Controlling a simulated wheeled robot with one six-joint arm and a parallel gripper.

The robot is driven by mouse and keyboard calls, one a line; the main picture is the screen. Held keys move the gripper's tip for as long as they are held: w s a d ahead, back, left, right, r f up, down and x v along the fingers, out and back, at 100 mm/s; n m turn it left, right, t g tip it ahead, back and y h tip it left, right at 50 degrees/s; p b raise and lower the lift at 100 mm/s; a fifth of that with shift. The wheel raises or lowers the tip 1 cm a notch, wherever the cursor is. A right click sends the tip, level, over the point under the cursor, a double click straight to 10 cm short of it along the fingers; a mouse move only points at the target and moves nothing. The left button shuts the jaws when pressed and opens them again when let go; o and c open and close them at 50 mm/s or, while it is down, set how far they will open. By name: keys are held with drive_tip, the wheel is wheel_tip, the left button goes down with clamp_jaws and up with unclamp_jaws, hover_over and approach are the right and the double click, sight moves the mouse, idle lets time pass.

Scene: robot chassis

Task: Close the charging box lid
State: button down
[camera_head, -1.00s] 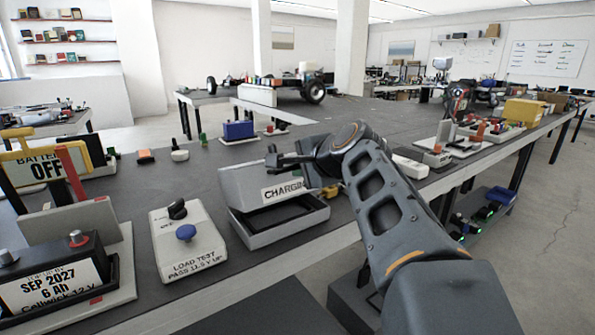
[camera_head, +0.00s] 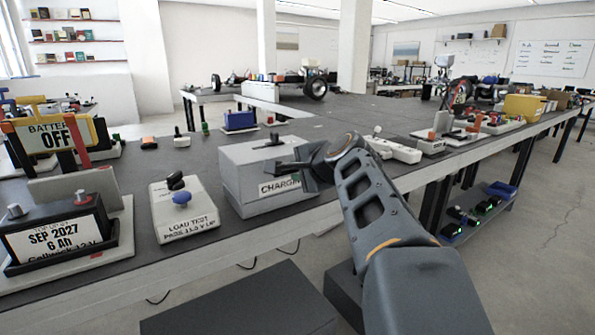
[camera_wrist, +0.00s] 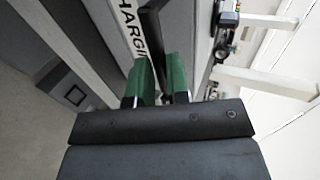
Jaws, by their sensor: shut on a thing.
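The grey charging box (camera_head: 240,197) stands on the bench, with part of its CHARGING label (camera_head: 277,187) visible. Its lid (camera_head: 240,153) lies down over the base, and I see no open gap from here. My gripper (camera_head: 288,168) is at the box's right front side, by the lid. In the wrist view, the green-tipped fingers of my gripper (camera_wrist: 163,82) are shut on a dark bar (camera_wrist: 152,35) beside the label, which looks like the lid handle. My arm and fingers hide the box's right end.
A white load-test unit (camera_head: 183,208) stands left of the box, with a battery tray (camera_head: 65,240) further left. A white power strip (camera_head: 395,150) lies to the right, behind my arm. The bench strip behind the box is mostly clear.

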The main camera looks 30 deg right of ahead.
wheel_tip(320, 180, down, 2)
drive_tip(key=shift+s+f+g, duration=0.1)
drive_tip(key=shift+g, duration=0.2)
drive_tip(key=c, duration=1.1)
unclamp_jaws()
drive_tip(key=shift+s+d, duration=0.1)
drive_tip(key=shift+s, duration=0.1)
drive_tip(key=shift+r, duration=0.25)
